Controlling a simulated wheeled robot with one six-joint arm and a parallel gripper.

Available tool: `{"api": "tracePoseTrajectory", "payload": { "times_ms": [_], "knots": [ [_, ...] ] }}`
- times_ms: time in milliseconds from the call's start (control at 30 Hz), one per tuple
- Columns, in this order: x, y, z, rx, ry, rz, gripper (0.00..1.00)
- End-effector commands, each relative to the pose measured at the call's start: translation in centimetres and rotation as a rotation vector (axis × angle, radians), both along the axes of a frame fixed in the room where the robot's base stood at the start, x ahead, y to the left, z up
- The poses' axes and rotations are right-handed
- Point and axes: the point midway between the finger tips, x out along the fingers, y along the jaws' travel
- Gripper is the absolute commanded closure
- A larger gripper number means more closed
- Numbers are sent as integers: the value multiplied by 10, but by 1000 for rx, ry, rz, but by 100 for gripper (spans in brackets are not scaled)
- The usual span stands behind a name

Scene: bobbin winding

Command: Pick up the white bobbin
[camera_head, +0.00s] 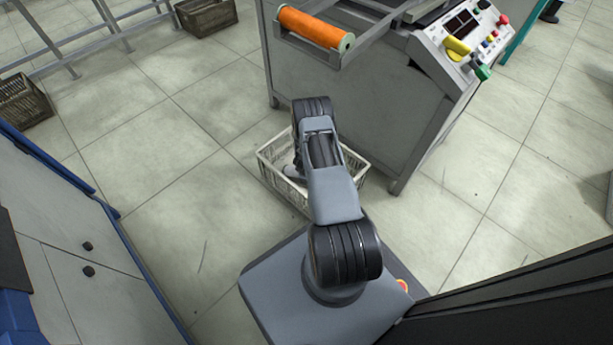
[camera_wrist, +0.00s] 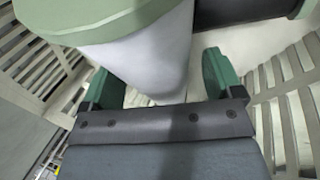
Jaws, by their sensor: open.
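The white bobbin (camera_wrist: 150,55) has a pale green end flange (camera_wrist: 85,15) and fills the upper middle of the wrist view. My gripper (camera_wrist: 160,80) is open, with its green fingers on either side of the bobbin's white body. No firm grip shows, and I cannot tell whether a finger touches it. The bobbin lies in a pale slatted crate (camera_wrist: 290,110). In the head view the crate (camera_head: 275,180) stands on the floor, with my arm reaching over it and hiding my gripper and much of the inside.
A dark cylinder (camera_wrist: 240,10) lies beside the bobbin in the wrist view. A grey machine (camera_head: 365,120) stands behind the crate, holding an orange bobbin (camera_head: 312,27) and a control panel (camera_head: 465,38). A cabinet (camera_head: 70,250) is at left. Tiled floor is open between cabinet and crate.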

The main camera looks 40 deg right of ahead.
Motion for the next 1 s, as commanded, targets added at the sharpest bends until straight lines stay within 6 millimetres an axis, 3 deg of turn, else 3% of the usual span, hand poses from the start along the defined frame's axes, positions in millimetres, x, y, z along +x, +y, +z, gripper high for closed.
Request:
{"api": "tracePoseTrajectory", "payload": {
  "times_ms": [367, 1000],
  "knots": [
    [2, -3, -7, -1, -1, 0, 14],
    [2, -3, -7, 0, -1, 1, 75]
  ]
}}
